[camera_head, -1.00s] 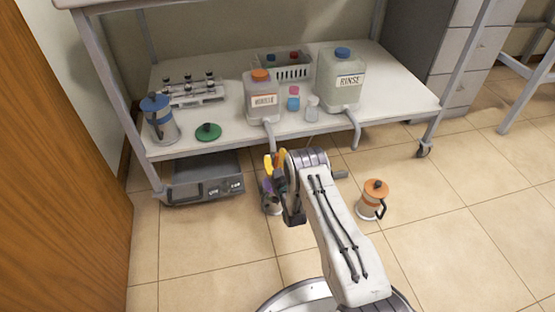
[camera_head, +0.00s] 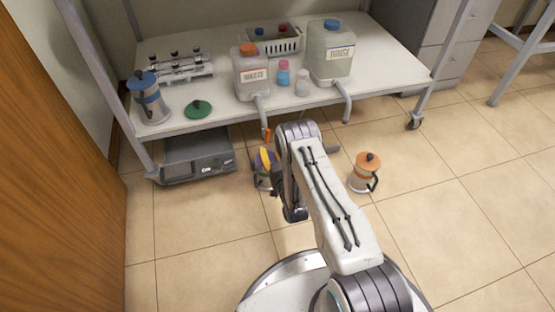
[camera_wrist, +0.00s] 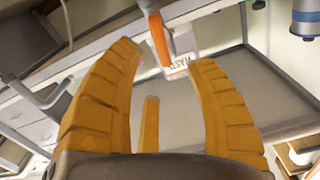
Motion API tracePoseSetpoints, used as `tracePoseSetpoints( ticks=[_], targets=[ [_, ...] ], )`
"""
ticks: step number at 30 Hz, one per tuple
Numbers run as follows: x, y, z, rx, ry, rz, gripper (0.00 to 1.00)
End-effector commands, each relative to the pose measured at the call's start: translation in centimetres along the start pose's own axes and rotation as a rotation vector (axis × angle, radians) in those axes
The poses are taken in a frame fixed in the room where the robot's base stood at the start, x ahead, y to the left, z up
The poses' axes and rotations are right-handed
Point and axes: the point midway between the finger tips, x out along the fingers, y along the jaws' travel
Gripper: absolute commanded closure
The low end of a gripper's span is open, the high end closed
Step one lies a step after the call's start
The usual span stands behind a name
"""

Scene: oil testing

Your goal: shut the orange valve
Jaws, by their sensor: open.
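The orange valve handle (camera_head: 267,134) hangs by the end of the spout under the WASTE jug (camera_head: 252,82), at the front of the low shelf. In the wrist view the handle (camera_wrist: 159,38) stands slightly tilted, near the line between the two upper fingertips. My gripper (camera_head: 266,158) is open, its yellow fingers just below the handle in the head view. In the wrist view the gripper (camera_wrist: 165,60) shows spread, empty fingers. I cannot tell whether a finger touches the handle. The valve body is largely hidden.
The RINSE jug (camera_head: 332,58) and its spout (camera_head: 346,103) stand to the right. A grey device (camera_head: 200,160) lies under the shelf (camera_head: 400,75). An orange-lidded pitcher (camera_head: 364,174) stands on the floor right of my arm. Another vessel is partly hidden behind my gripper.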

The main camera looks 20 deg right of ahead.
Motion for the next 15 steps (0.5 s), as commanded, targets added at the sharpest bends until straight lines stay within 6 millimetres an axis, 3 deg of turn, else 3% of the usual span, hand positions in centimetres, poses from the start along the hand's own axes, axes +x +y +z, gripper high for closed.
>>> tracePoseSetpoints(
  ticks=[6,15],
  targets=[
    [-2.9,0.0,0.1,0.000,-0.004,0.000,0.50],
    [-4.5,-0.1,0.0,0.000,0.000,-0.001,0.50]
  ],
)
